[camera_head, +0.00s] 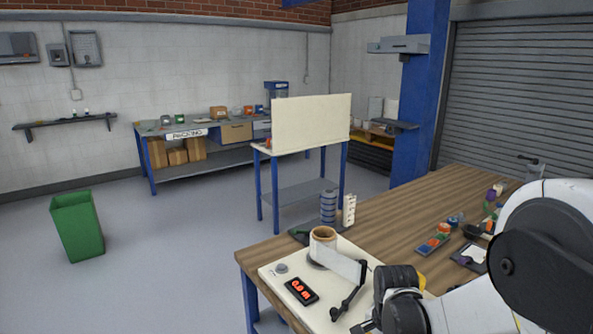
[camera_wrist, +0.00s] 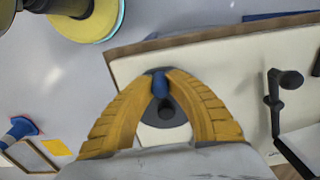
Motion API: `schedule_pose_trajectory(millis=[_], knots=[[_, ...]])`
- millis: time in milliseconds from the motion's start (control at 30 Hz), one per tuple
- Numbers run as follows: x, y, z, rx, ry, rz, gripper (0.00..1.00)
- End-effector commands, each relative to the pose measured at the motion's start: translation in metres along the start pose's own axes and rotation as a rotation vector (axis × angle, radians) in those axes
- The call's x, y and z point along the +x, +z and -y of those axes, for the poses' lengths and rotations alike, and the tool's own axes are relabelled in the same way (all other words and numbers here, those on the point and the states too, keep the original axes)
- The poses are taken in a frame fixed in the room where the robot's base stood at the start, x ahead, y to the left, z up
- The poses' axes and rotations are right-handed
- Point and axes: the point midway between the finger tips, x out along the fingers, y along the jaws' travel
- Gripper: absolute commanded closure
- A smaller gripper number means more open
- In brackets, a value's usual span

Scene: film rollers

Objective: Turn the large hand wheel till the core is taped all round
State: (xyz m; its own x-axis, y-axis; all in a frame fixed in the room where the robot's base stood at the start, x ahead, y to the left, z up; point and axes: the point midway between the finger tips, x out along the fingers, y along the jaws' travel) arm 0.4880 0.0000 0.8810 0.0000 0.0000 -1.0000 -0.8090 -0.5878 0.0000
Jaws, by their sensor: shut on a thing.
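Behind the knob is a dark grey rounded part (camera_wrist: 166,108), probably of the hand wheel, mostly hidden by the fingers. In the head view, my dark gripper (camera_head: 395,285) covers this spot. A separate black crank (camera_wrist: 285,92) stands to the right in the wrist view.
The black crank also shows in the head view (camera_head: 347,300), just left of my gripper. A round grey button (camera_head: 281,268) is on the panel. Several coloured pieces (camera_head: 440,238) lie on the wooden bench (camera_head: 385,225). A green bin (camera_head: 77,225) stands on the floor.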

Motion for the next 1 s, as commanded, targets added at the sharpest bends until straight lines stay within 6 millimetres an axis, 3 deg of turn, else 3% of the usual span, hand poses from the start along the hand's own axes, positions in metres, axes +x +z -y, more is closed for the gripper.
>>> schedule_pose_trajectory(millis=[433, 1000], knots=[[0.000, 0.000, -0.001, 0.000, 0.000, 0.000, 0.99], [0.000, -0.005, -0.022, 0.000, 0.001, -0.001, 0.99]])
